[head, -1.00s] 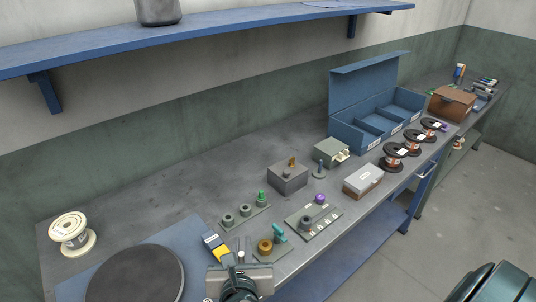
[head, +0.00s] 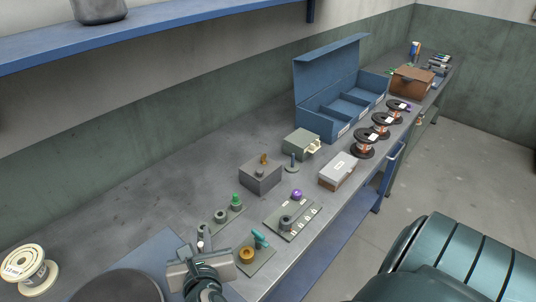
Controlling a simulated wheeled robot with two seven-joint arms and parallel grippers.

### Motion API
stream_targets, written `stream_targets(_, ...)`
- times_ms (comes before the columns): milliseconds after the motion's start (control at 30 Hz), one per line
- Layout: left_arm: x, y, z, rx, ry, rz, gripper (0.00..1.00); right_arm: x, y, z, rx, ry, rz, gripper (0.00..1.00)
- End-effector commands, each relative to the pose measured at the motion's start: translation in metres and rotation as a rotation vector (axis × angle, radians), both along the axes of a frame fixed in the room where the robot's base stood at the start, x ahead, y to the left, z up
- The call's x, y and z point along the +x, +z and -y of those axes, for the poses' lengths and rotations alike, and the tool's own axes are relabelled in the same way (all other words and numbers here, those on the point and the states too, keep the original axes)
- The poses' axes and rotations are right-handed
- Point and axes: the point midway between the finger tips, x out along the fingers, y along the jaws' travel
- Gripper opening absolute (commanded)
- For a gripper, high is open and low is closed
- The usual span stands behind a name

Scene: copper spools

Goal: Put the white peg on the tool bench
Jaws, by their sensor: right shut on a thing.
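My right gripper (head: 200,256) is at the bottom of the head view, over the near edge of the workbench. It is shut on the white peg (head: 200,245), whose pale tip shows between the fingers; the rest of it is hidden. A grey workbench (head: 150,195) runs from the lower left toward the back right. A second bench (head: 434,92) stands beyond its far end, with a brown box and small items on it; I cannot tell which is the tool bench. My left gripper is not in view.
Near my gripper are plates with a green peg (head: 236,200), a teal peg (head: 261,238) and a purple peg (head: 297,195). Open floor (head: 475,165) lies right.

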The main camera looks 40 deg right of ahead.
Motion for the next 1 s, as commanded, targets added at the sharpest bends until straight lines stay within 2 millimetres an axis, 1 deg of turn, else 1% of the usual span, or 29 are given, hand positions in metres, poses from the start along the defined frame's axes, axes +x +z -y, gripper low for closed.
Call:
stream_targets(67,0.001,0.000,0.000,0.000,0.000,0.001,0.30,0.002,0.001,0.010,-0.001,-0.031,0.003,0.00)
stream_targets(167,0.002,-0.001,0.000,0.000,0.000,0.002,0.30,0.006,0.005,0.033,-0.007,-0.103,0.010,0.00)
stream_targets(267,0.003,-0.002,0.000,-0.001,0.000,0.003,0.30,0.008,0.008,0.067,-0.012,-0.211,0.016,0.00)
stream_targets(300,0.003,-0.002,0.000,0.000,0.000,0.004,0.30,0.008,0.010,0.083,-0.014,-0.262,0.017,0.00)
stream_targets(367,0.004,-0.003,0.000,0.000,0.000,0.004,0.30,0.006,0.013,0.109,-0.015,-0.346,0.021,0.00)
stream_targets(400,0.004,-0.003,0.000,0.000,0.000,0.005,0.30,0.003,0.013,0.126,-0.014,-0.404,0.021,0.00)
stream_targets(500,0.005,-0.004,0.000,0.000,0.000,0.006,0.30,-0.008,0.015,0.166,-0.011,-0.546,0.019,0.00)
stream_targets(600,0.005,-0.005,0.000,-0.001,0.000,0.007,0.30,-0.021,0.014,0.198,-0.005,-0.667,0.013,0.00)
stream_targets(700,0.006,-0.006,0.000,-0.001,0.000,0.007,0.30,-0.033,0.013,0.218,0.001,-0.750,0.006,0.00)
stream_targets(800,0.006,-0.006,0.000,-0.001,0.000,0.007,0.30,-0.040,0.012,0.228,0.004,-0.796,0.002,0.00)
stream_targets(1000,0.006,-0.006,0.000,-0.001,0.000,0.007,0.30,-0.042,0.012,0.231,0.004,-0.810,0.000,0.00)
